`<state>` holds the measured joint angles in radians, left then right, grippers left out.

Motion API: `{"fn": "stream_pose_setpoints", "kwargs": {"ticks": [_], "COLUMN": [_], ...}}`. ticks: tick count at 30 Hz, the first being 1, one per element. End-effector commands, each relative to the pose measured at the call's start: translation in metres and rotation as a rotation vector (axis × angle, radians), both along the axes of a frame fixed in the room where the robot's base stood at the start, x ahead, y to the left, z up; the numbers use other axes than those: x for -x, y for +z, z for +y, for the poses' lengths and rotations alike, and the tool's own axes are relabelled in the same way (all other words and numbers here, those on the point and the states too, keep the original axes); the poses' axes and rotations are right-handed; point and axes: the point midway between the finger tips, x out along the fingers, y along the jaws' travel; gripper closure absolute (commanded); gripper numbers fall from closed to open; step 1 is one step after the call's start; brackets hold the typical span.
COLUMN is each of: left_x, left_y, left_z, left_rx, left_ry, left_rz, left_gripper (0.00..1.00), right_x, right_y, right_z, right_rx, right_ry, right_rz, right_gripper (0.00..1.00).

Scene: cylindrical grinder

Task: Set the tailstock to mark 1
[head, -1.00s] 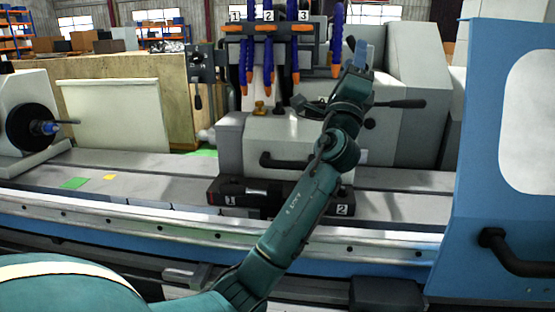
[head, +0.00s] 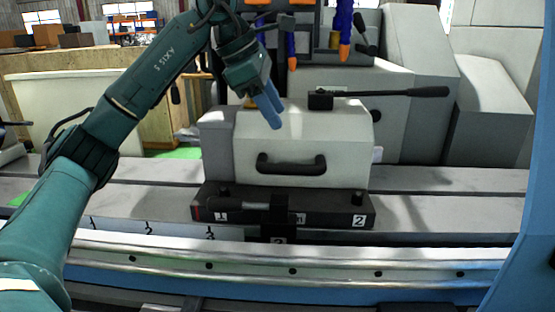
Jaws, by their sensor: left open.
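The tailstock (head: 305,145) is a light grey-white box on the machine bed, with a black bar handle (head: 291,165) on its front and a long black lever (head: 390,93) on top pointing right. Its black base (head: 325,212) carries labels 1 and 2, and a dark block (head: 279,215) hangs over its front edge. Marks 1 (head: 94,223), 2 (head: 149,228) and 3 (head: 210,234) lie along the bed's front strip, left of the dark block. My left gripper (head: 272,108) is open and empty, blue fingers pointing down above the tailstock's front. Contact cannot be told. My right gripper is out of view.
Blue and orange coolant hoses (head: 344,30) hang behind the tailstock. A grey machine housing (head: 410,80) stands behind right, and a blue panel (head: 530,200) closes off the right side. The bed (head: 450,190) is clear right of the tailstock.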

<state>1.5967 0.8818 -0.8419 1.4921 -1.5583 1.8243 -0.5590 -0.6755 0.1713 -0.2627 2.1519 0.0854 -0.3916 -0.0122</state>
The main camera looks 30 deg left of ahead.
Motion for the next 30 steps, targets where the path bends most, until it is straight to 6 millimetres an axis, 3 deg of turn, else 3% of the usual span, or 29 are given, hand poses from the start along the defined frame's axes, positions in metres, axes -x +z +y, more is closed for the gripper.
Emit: {"fn": "stream_pose_setpoints", "kwargs": {"ticks": [5,21,30], "left_x": [0.007,-0.026,-0.035], "left_y": [-0.008,-0.098,-0.121], "left_z": [0.015,-0.013,-0.02], "left_rx": [-0.049,-0.047,-0.045], "left_ry": [0.034,0.029,0.028], "left_rz": [0.044,0.046,0.041], "left_gripper": [0.57,0.57,0.57], "right_x": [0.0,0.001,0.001], "right_y": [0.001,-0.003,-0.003], "right_z": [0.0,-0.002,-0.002], "right_rx": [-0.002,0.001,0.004], "right_ry": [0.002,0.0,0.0], "right_rz": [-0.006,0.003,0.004], "right_gripper": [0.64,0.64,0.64]}}
